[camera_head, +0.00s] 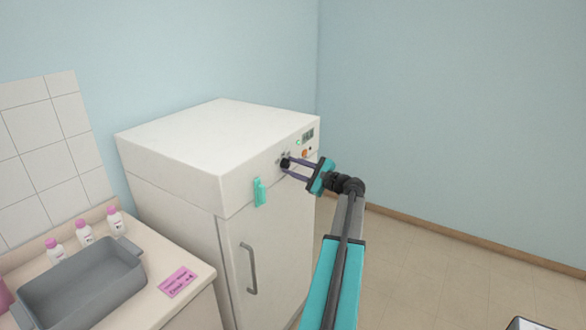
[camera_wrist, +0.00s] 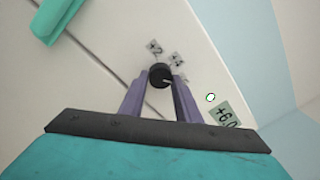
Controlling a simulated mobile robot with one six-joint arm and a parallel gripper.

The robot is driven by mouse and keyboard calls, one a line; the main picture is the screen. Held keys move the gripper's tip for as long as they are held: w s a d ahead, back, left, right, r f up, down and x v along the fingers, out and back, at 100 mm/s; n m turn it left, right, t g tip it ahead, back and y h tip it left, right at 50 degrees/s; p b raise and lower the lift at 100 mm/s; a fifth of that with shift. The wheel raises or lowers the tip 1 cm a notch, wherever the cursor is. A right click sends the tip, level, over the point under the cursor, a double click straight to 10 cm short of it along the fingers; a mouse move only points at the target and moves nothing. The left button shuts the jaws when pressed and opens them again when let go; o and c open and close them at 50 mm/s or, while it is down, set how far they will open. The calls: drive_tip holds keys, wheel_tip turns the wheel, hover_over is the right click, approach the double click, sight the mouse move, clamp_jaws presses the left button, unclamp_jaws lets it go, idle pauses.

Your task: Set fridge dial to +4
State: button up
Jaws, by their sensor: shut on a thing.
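The white fridge (camera_head: 180,140) stands against the wall, with a control strip along the top of its front. The black dial (camera_wrist: 160,74) sits on that strip, and it also shows in the head view (camera_head: 285,163). My gripper (camera_wrist: 161,82) is shut on the dial, one purple finger on each side. Labels "+2" (camera_wrist: 154,47) and "+4" (camera_wrist: 176,60) are printed around the dial; another label is partly hidden by a finger. The display (camera_wrist: 224,114) reads about +6.0, its end cut by my gripper. A pale mark on the dial's lower right edge is too small to read surely.
A teal object (camera_head: 260,192) hangs on the fridge front, left of the dial. The fridge door handle (camera_head: 249,268) is below. A counter at left holds a grey basin (camera_head: 82,285), several pink-capped bottles and a pink note (camera_head: 178,281).

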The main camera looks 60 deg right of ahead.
drive_tip(key=shift+f+n+b, duration=0.2)
drive_tip(key=shift+n+b, duration=0.4)
drive_tip(key=shift+b, duration=0.65)
drive_tip(key=shift+f+n+b, duration=0.1)
drive_tip(key=shift+n+b, duration=0.3)
drive_tip(key=shift+b, duration=0.55)
drive_tip(key=n+b, duration=0.3)
drive_tip(key=b, duration=0.4)
drive_tip(key=shift+n, duration=0.4)
drive_tip(key=n+b, duration=0.2)
drive_tip(key=b, duration=0.1)
drive_tip(key=n+b, duration=0.2)
drive_tip(key=b, duration=0.2)
drive_tip(key=shift+d+t+y, duration=0.1)
drive_tip(key=shift+t+y, duration=0.2)
drive_tip(key=n+b, duration=0.2)
drive_tip(key=b, duration=0.1)
drive_tip(key=shift+r+n, duration=0.3)
drive_tip(key=o, duration=1.1)
drive_tip(key=shift+s, duration=0.1)
